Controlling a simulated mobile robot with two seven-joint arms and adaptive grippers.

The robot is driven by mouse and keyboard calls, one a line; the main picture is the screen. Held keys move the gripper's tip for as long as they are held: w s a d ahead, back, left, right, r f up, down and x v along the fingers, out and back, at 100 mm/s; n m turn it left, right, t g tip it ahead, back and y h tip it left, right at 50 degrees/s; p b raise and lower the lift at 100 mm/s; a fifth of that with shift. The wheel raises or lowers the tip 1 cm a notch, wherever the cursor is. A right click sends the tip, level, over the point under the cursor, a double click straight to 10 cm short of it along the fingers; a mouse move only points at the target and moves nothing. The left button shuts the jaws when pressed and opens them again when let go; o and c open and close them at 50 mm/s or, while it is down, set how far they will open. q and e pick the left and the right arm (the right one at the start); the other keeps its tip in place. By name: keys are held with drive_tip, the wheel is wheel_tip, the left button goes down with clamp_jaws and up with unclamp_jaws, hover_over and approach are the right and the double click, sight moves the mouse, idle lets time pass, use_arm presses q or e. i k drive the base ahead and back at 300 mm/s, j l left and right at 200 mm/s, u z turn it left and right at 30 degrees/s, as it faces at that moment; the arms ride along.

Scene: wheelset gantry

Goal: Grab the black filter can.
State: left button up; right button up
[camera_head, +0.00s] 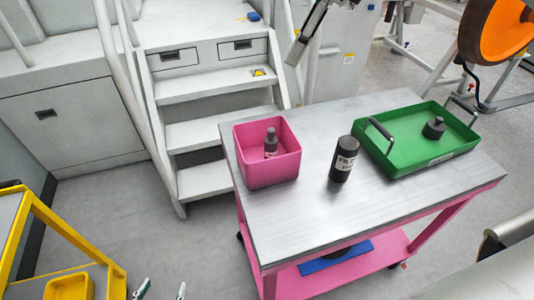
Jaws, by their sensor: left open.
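The black filter can (342,164) stands upright on the grey metal top of the pink cart (300,210), between the pink bin and the green tray. White lettering on its side is partly readable. My left gripper (161,291) shows only as two separated fingertips at the bottom edge of the head view. It is open with nothing visible between the tips. It is well to the lower left of the can, apart from it and from the cart. My right gripper is not in view.
A pink bin (268,178) holding a dark bottle (270,144) stands left of the can. A green tray (405,165) with handles holds a dark round part (433,128) at right. White steps (205,138) rise behind the cart. A yellow frame (65,238) stands at lower left.

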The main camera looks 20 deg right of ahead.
sight(343, 160)
drive_tip(key=k, duration=1)
